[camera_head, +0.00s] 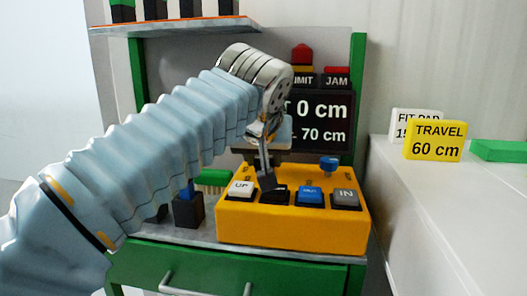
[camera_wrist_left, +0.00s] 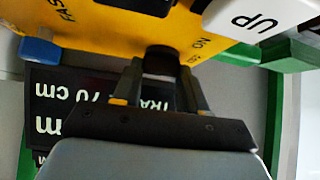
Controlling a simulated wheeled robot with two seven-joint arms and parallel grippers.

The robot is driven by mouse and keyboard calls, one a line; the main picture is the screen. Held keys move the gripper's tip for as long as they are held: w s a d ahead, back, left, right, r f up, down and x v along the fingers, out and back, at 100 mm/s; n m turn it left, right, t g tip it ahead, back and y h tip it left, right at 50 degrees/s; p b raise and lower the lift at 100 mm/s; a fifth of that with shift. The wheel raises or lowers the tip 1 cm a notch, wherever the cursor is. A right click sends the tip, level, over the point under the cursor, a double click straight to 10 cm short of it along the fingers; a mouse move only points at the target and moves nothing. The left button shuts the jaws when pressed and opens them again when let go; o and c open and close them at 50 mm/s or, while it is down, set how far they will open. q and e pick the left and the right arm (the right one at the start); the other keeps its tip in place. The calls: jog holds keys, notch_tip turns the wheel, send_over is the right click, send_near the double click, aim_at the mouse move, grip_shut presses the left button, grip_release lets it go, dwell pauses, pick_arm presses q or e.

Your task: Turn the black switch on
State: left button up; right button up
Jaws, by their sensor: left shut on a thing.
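The yellow control box (camera_head: 290,227) sits on the bench in the head view. My left gripper (camera_head: 266,172) is above its back-left part, pointing down. In the left wrist view my left gripper (camera_wrist_left: 161,80) has its two fingers on either side of the black switch (camera_wrist_left: 162,62), beside the upside-down "ON" lettering on the yellow face. The gripper is shut on the switch. In the head view the switch is hidden behind the gripper. Which way it is set cannot be told. My right gripper is not in view.
The box's front row has a white UP button (camera_head: 241,188), a black button (camera_head: 276,194), a blue button (camera_head: 309,196) and a grey IN button (camera_head: 345,198). A blue knob (camera_head: 329,162) stands at the back right. A display (camera_head: 322,122) is behind; a yellow TRAVEL sign (camera_head: 435,140) stands right.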

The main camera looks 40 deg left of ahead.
pick_arm(q)
jog(key=shift+w+d+r+n+g+y+p, duration=0.1)
jog(key=shift+r+n+g+y+p, duration=0.15)
jog(key=shift+n+g+y+p, duration=0.65)
jog(key=shift+n+p, duration=0.75)
jog(key=shift+n, duration=0.35)
jog(key=n+g, duration=0.1)
jog(key=n+g+y, duration=0.1)
jog(key=shift+w+f+n+y, duration=0.2)
jog(key=shift+n+y, duration=0.1)
jog(key=shift+n, duration=0.1)
jog(key=shift+w+d+n+g+y, duration=0.15)
jog(key=shift+n+g+y, duration=0.15)
jog(key=shift+n+g, duration=1.5)
jog(key=shift+n, duration=0.4)
jog(key=o, duration=1.1)
jog(key=shift+c, duration=0.2)
jog(key=shift+m, duration=0.3)
